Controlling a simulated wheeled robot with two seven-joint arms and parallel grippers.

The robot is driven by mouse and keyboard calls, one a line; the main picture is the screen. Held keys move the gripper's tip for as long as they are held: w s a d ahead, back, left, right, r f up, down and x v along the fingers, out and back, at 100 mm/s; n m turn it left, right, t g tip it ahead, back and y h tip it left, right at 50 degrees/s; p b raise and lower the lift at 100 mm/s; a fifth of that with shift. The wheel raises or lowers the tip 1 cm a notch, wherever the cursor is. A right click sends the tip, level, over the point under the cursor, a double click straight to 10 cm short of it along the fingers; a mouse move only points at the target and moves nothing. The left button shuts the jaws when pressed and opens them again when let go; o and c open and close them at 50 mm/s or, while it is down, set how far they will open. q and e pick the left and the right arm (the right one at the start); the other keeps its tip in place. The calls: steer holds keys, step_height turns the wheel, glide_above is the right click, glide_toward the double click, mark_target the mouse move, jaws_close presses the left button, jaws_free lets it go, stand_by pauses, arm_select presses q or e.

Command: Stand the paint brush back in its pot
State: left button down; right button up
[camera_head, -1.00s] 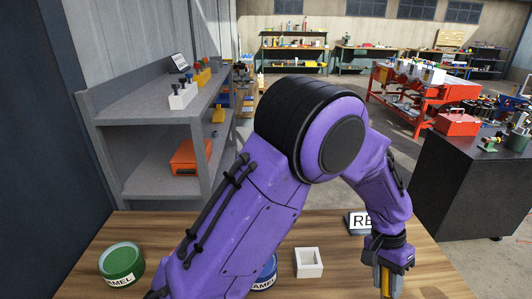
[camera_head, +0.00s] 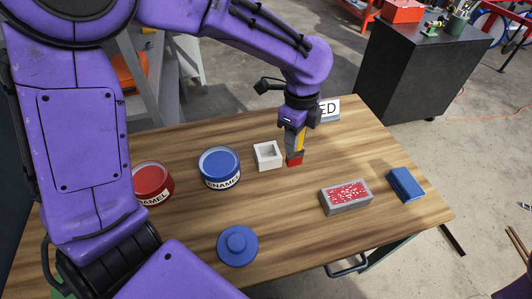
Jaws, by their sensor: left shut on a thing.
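My left gripper (camera_head: 294,130) is shut on the paint brush (camera_head: 293,153), which points down with a yellow handle, a grey band and a red tip. The tip shows just right of a white square pot (camera_head: 261,164) with an open top. The brush is outside the pot; I cannot tell whether its tip touches the table. The gripper covers the upper part of the brush. My right gripper is not in view.
On the wooden table (camera_head: 300,240) are a red can (camera_head: 149,180), a blue can (camera_head: 219,170), a blue round lid (camera_head: 237,247), a grey tray with a red speckled top (camera_head: 346,207) and a blue block (camera_head: 405,185). A lettered sign (camera_head: 329,109) stands behind the gripper.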

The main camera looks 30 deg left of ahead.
arm_select(q)
steer(key=w+a+f+p, duration=0.1)
steer(key=w+a+f, duration=0.1)
steer(key=a+f, duration=0.4)
steer(key=w+a+f+p, duration=0.1)
steer(key=w+a+f, duration=0.2)
steer(key=a+f, duration=0.3)
steer(key=shift+w+f+p, duration=0.3)
steer(key=shift+w+f, duration=0.05)
steer(key=shift+f, duration=0.05)
steer(key=shift+f, duration=0.1)
steer(key=c, duration=0.8)
jaws_free()
step_height(320, 180, up, 12)
steer(key=shift+r+b, duration=0.15)
steer(key=shift+b, duration=0.45)
